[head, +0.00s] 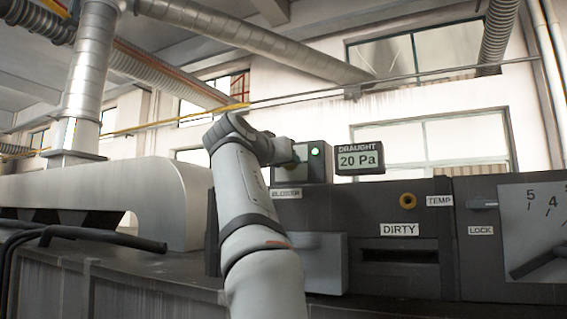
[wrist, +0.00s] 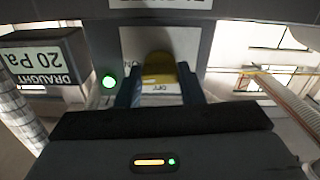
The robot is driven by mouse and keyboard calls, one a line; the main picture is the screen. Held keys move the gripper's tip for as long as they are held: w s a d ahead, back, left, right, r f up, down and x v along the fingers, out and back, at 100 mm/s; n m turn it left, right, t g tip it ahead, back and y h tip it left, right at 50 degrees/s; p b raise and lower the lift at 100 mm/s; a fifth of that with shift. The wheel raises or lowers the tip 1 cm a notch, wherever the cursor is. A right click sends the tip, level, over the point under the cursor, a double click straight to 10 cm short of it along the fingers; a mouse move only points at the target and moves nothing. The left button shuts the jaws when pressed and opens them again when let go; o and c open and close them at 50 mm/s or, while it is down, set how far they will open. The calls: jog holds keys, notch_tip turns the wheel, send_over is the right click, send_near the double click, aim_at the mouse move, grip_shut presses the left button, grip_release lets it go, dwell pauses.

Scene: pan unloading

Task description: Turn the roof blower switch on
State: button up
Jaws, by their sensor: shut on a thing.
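The blower switch has a yellow handle (wrist: 158,70), which shows between my fingers in the upside-down wrist view. My gripper (wrist: 158,82) is shut on this handle, with one blue-grey finger on each side. An OFF label (wrist: 157,88) shows by the handle, and part of an ON label (wrist: 131,64) shows to its left. In the head view the switch sits on a grey box (head: 318,168) above the BLOWER label (head: 286,193). My arm hides the handle there. A green lamp (head: 315,152) on the box is lit; it also glows in the wrist view (wrist: 109,82).
A DRAUGHT display (head: 359,159) reading 20 Pa stands close to the right of the box. The dark panel farther right carries a DIRTY slot (head: 400,255), a TEMP knob (head: 407,200) and a LOCK lever (head: 482,204). A large grey duct (head: 110,195) lies at left.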

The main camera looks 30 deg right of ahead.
jog(key=shift+w+f+m, duration=0.1)
jog(key=shift+m, duration=0.5)
jog(key=o, duration=1)
jog(key=shift+a, duration=0.1)
jog(key=b+v, duration=0.2)
jog(key=v, duration=0.5)
jog(key=shift+s+a, duration=0.25)
jog(key=shift+d, duration=0.1)
